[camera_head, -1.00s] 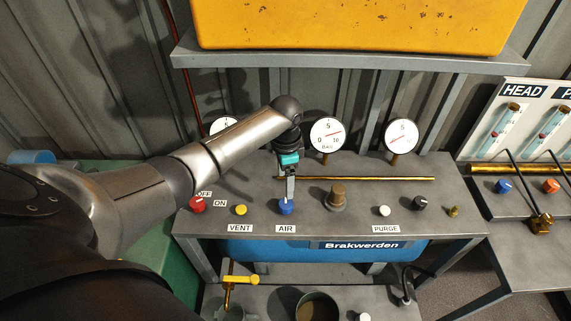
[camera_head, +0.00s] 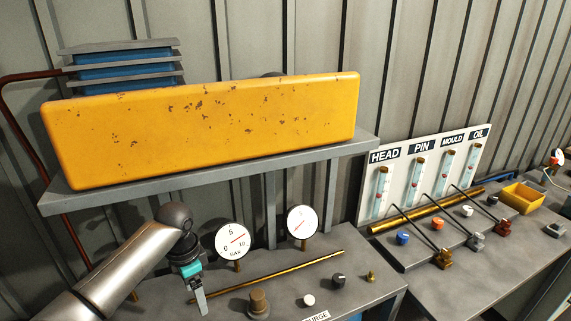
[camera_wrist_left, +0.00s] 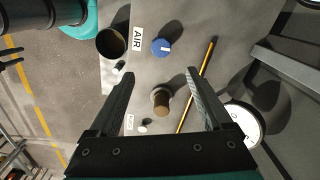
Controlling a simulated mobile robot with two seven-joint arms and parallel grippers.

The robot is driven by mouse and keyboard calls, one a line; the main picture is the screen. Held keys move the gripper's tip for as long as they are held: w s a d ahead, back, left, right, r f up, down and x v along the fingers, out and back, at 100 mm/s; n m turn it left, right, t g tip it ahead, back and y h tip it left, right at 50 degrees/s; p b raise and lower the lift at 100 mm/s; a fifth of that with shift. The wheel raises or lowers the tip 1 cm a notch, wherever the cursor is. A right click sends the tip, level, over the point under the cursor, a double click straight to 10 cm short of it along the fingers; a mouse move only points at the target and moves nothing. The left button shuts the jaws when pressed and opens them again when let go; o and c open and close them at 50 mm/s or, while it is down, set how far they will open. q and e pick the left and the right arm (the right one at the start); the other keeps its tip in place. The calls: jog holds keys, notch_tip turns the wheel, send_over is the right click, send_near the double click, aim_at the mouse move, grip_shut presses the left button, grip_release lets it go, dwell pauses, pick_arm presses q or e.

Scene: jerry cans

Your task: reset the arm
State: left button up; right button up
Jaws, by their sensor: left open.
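My left arm (camera_head: 128,275) comes in from the lower left in the head view. Its gripper (camera_head: 201,300) hangs fingers down over the left part of the grey panel bench (camera_head: 370,292). In the left wrist view my left gripper (camera_wrist_left: 160,88) is open, with nothing between its fingers. A brown knob (camera_wrist_left: 161,102) shows between and below them, apart from both. The blue AIR knob (camera_wrist_left: 161,47) lies beyond the fingertips. My right gripper is not in view.
A yellow box (camera_head: 205,130) sits on a shelf above the bench. Two round gauges (camera_head: 232,241) (camera_head: 302,222) stand behind a brass rod (camera_head: 270,276). A labelled board (camera_head: 430,170) and a bench with levers and a yellow bin (camera_head: 522,198) are at right.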

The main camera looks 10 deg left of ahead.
pick_arm(q)
jog(key=s+d+f+n+t+h, duration=0.1)
jog(key=s+d+f, duration=0.5)
jog(key=s+d, duration=0.5)
jog(key=s+r+n+t, duration=0.3)
jog(key=s+r+n, duration=0.25)
jog(key=s, duration=0.65)
notch_tip(320, 180, down, 32)
jog(key=s+g+b, duration=0.2)
jog(key=b, duration=0.9)
jog(key=s+a+f+b, duration=0.1)
jog(key=s+f+b, duration=0.2)
jog(key=s+f, duration=0.2)
jog(key=s+a+f+b, duration=0.1)
jog(key=s+f+b, duration=0.3)
jog(key=f, duration=0.8)
jog(key=s+f+g+y+b, duration=0.1)
jog(key=s+f+b, duration=0.2)
jog(key=s+f, duration=0.3)
notch_tip(320, 180, down, 3)
jog(key=shift+s+a+r+b, duration=0.15)
jog(key=shift+s+a+b, duration=0.15)
jog(key=shift+a, duration=0.1)
